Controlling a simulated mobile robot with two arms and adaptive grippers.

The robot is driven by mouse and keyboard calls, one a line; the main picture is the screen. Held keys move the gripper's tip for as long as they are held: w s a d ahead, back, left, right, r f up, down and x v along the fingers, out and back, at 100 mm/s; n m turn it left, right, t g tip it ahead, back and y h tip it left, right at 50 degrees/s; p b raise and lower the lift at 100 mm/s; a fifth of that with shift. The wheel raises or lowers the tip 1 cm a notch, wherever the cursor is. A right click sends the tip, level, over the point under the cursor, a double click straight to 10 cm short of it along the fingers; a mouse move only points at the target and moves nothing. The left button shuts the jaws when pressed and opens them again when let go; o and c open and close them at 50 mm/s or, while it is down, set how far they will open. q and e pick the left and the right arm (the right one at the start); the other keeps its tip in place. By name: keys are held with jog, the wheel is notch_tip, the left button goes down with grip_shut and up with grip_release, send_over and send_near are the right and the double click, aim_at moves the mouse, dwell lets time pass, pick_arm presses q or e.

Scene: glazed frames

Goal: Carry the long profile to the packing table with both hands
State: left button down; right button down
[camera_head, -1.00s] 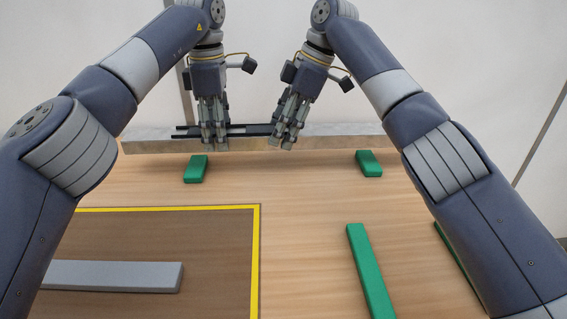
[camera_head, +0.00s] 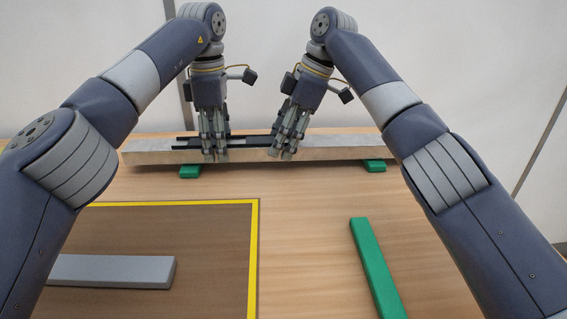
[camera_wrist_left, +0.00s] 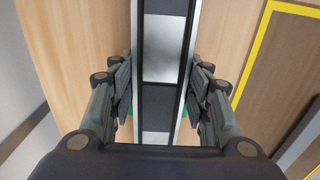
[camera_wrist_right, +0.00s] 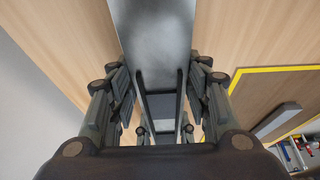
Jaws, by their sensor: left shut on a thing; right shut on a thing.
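The long profile (camera_head: 335,151) is a silver bar with dark strips near its left middle. It lies crosswise at the far side of the table, right above two green blocks, left (camera_head: 190,172) and right (camera_head: 375,166); I cannot tell whether it touches them. My left gripper (camera_head: 216,156) is shut on the profile left of its middle. My right gripper (camera_head: 284,153) is shut on it a little further right. The profile runs between the fingers in the left wrist view (camera_wrist_left: 168,35) and the right wrist view (camera_wrist_right: 158,45).
The wooden table (camera_head: 300,220) is clear in the middle. A yellow-bordered brown area (camera_head: 215,235) at the near left holds a grey bar (camera_head: 110,271). A long green bar (camera_head: 375,268) lies at the near right. Some tools (camera_wrist_right: 305,150) show at the right wrist view's edge.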

pick_arm(q)
jog(key=shift+f, duration=0.4)
pick_arm(e)
jog(key=shift+f, duration=0.3)
pick_arm(q)
jog(key=c, duration=0.8)
grip_release()
jog(key=shift+r, duration=0.1)
jog(key=shift+c, duration=0.2)
pick_arm(e)
jog(key=c, duration=0.8)
grip_release()
jog(key=shift+c, duration=0.2)
jog(key=shift+s+r, duration=0.1)
pick_arm(q)
jog(key=shift+r, duration=0.2)
pick_arm(e)
jog(key=shift+r, duration=0.1)
pick_arm(q)
notch_tip(320, 180, up, 31)
jog(key=p, duration=3)
jog(key=shift+f+p, duration=0.2)
jog(key=shift+p, duration=0.1)
pick_arm(e)
notch_tip(320, 180, up, 37)
jog(key=d, duration=0.3)
